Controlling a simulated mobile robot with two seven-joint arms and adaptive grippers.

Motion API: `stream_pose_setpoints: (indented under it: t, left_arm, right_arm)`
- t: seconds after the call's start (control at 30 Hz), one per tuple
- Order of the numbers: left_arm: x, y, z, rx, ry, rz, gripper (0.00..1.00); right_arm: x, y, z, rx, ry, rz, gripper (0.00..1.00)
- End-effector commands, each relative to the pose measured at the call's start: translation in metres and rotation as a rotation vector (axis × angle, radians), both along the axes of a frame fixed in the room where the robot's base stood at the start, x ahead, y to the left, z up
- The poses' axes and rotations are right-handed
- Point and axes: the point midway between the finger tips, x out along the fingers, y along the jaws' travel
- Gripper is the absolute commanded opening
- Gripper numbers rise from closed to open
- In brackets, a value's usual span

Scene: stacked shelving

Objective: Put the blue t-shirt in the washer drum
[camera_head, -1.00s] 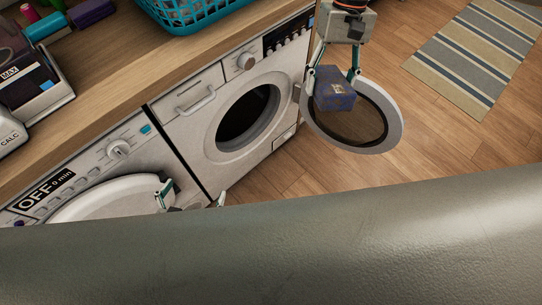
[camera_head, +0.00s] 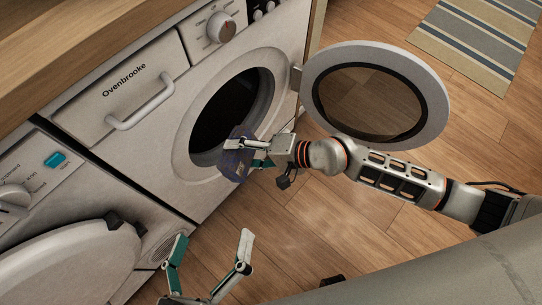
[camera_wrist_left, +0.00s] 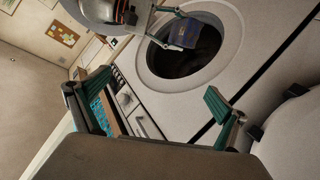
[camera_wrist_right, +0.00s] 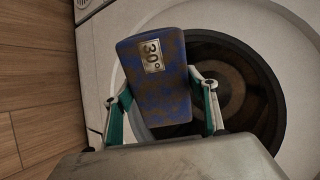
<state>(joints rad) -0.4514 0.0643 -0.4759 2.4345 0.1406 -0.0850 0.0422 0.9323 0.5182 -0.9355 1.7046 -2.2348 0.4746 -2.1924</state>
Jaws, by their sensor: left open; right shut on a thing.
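My right gripper (camera_head: 255,154) is shut on a blue t-shirt (camera_head: 236,163), a folded block with a "30°" label that shows clearly in the right wrist view (camera_wrist_right: 158,95). It holds the shirt just in front of the washer's open round mouth, near its lower right rim. The dark washer drum (camera_head: 222,112) lies behind it; whether the shirt crosses the rim is hard to tell. The drum also shows in the right wrist view (camera_wrist_right: 240,85). My left gripper (camera_head: 212,262) is open and empty, low in front of the machines.
The washer door (camera_head: 437,95) stands swung open to the right, with my right arm passing just below it. A second machine with a closed round door (camera_head: 65,265) is at left. A wooden counter (camera_head: 75,40) runs above. A striped rug (camera_head: 480,45) lies on the floor.

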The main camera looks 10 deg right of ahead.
Motion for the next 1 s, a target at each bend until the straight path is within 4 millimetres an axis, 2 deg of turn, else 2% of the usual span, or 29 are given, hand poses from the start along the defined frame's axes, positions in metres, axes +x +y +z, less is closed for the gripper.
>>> stream_pose_setpoints:
  t: [0.03, 0.13, 0.57, 1.0]
  left_arm:
    - [-0.003, -0.001, -0.008, -0.016, 0.022, 0.006, 1.00]
    - [-0.003, -0.002, -0.010, -0.037, 0.033, 0.013, 1.00]
    - [-0.007, -0.006, -0.020, -0.097, 0.083, 0.035, 1.00]
    - [-0.010, -0.008, -0.027, -0.139, 0.117, 0.050, 1.00]
  right_arm:
    - [-0.006, -0.004, -0.018, 0.019, 0.001, -0.039, 0.33]
    - [-0.003, -0.012, -0.027, 0.040, -0.034, -0.096, 0.33]
    - [-0.004, -0.043, -0.064, 0.085, -0.121, -0.258, 0.33]
    - [-0.008, -0.068, -0.087, 0.107, -0.187, -0.373, 0.33]
